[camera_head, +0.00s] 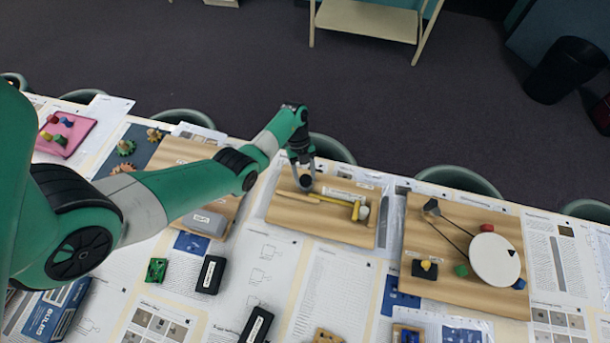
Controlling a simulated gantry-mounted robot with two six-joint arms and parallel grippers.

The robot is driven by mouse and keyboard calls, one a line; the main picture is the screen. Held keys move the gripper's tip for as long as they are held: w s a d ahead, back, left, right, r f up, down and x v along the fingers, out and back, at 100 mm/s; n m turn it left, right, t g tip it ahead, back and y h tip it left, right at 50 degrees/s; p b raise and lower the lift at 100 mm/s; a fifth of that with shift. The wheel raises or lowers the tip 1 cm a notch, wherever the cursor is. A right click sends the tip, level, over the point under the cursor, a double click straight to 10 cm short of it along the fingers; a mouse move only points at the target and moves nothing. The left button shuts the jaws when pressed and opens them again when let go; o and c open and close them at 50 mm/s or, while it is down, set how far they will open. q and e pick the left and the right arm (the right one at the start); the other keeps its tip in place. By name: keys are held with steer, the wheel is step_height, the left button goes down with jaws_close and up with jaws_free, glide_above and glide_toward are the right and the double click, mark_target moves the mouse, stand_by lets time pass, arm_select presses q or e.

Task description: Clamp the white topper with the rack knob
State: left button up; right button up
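A wooden board (290,211) near the middle of the table carries a yellow bar (340,200) lying along it. A small white piece (363,212), which looks like the topper, is at the bar's right end, beside a yellow upright part (355,210). A dark round knob (306,182) is at the bar's left end. My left gripper (304,173) points down right at the knob. Its fingers are small and partly hidden, so I cannot tell whether they grip the knob. My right gripper is not in view.
To the right, another board (430,240) carries a white disc (494,259) and belt. To the left, a board holds a grey box (208,222). Black boxes (210,274), a green block (157,270) and papers lie in front. Chairs (458,180) line the far edge.

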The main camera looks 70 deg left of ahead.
arm_select(q)
jaws_close()
steer(key=shift+r+n+p, duration=0.3)
steer(key=shift+n+p, duration=0.2)
steer(key=shift+p, duration=0.5)
steer(key=shift+f+n+t, duration=0.1)
steer(key=shift+n+t, duration=0.2)
steer(key=shift+f, duration=0.2)
steer(key=o, duration=0.5)
jaws_free()
steer(key=shift+o, duration=0.2)
steer(key=shift+r, duration=0.1)
